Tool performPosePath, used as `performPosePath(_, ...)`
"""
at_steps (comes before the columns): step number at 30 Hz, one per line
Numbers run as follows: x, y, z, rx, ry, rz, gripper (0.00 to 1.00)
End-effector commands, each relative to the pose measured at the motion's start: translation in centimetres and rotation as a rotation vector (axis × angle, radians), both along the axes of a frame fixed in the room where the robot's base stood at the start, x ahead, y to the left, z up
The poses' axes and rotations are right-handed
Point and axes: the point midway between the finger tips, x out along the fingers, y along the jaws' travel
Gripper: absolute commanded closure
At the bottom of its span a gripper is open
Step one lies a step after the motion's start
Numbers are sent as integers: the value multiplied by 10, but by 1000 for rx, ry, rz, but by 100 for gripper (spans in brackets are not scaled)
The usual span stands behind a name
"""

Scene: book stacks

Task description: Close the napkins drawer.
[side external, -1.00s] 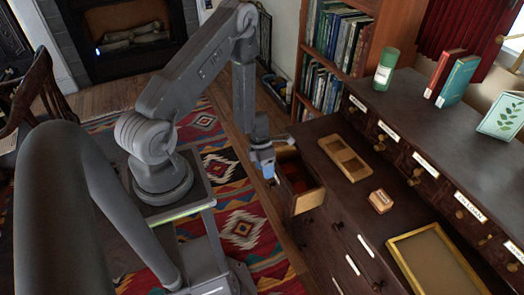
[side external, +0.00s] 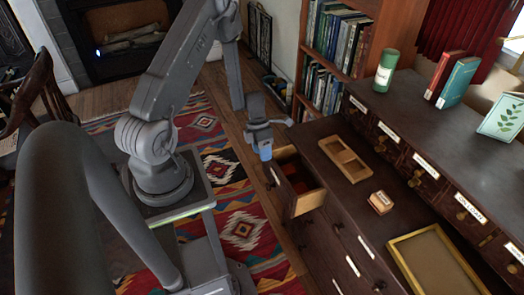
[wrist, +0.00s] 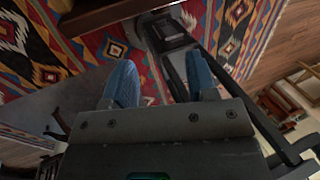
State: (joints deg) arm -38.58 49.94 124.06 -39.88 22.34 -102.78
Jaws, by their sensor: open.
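One drawer (side external: 309,203) of the dark wooden cabinet is pulled out in the side external view. Its light wood side wall shows, and something reddish lies inside. I cannot read a label on its front. My gripper (side external: 266,152) hangs near the far left corner of this drawer, with its blue fingers pointing down. I cannot tell whether they touch it. In the wrist view my gripper (wrist: 161,82) has its two blue fingers apart with nothing between them. The drawer cannot be made out there.
On the cabinet top (side external: 338,205) lie a divided wooden tray (side external: 345,158), a small wooden box (side external: 381,202) and a framed tray (side external: 435,262). A row of small labelled drawers (side external: 425,163) stands behind. A bookshelf (side external: 335,50) is at the back. Open floor with a patterned rug (side external: 243,228) lies in front.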

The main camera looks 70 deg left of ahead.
Motion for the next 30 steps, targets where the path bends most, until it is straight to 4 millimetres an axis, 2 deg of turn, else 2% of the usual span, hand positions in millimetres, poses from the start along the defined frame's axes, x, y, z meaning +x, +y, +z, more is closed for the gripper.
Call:
performPosePath(2, -5, 4, 1, -21, 14, 83, 56)
performPosePath(4, -15, 10, 4, -66, 42, 251, 62)
performPosePath(12, -60, 50, 21, -350, 173, 1207, 88)
performPosePath(15, -71, 61, 25, -431, 196, 1435, 98)
performPosePath(18, -76, 66, 27, -473, 208, 1551, 100)
performPosePath(22, -73, 64, 21, -485, 212, 1576, 100)
performPosePath(26, -65, 56, 6, -482, 215, 1572, 100)
performPosePath(30, -51, 45, -18, -479, 216, 1567, 100)
